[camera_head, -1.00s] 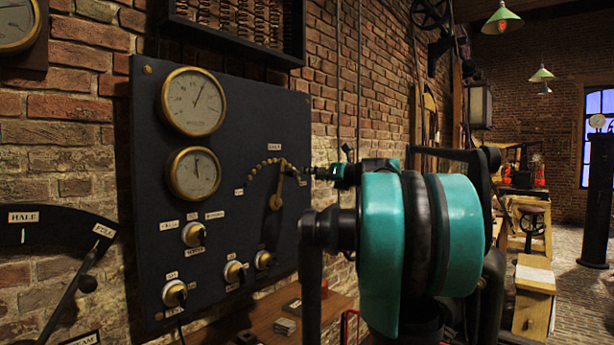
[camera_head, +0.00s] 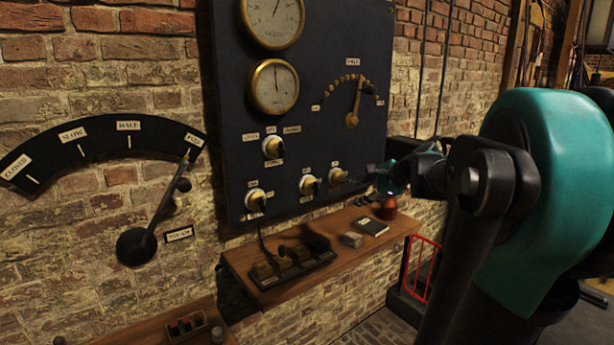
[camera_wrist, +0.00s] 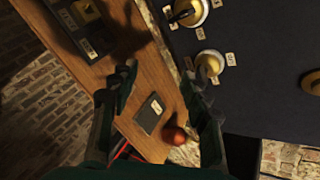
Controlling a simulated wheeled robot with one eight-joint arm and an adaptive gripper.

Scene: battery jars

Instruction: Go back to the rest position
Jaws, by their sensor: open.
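My gripper (camera_wrist: 163,85) is open, with its two fingers apart and nothing between them in the wrist view. In the head view my gripper (camera_head: 372,178) is beside the right-hand knob (camera_head: 337,175) at the lower right of the dark panel (camera_head: 320,110). I cannot tell whether it touches the knob. My arm crosses the right side of the head view. In the wrist view the same panel (camera_wrist: 262,60) is at the right and the wooden shelf (camera_wrist: 165,75) lies below the fingers.
The shelf (camera_head: 350,258) carries a block with switches (camera_head: 290,262), a dark notebook-like item (camera_head: 370,226) and a red round object (camera_head: 388,207). A lever dial (camera_head: 95,145) is on the brick wall at left. A red rack (camera_head: 420,268) stands below the shelf's right end.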

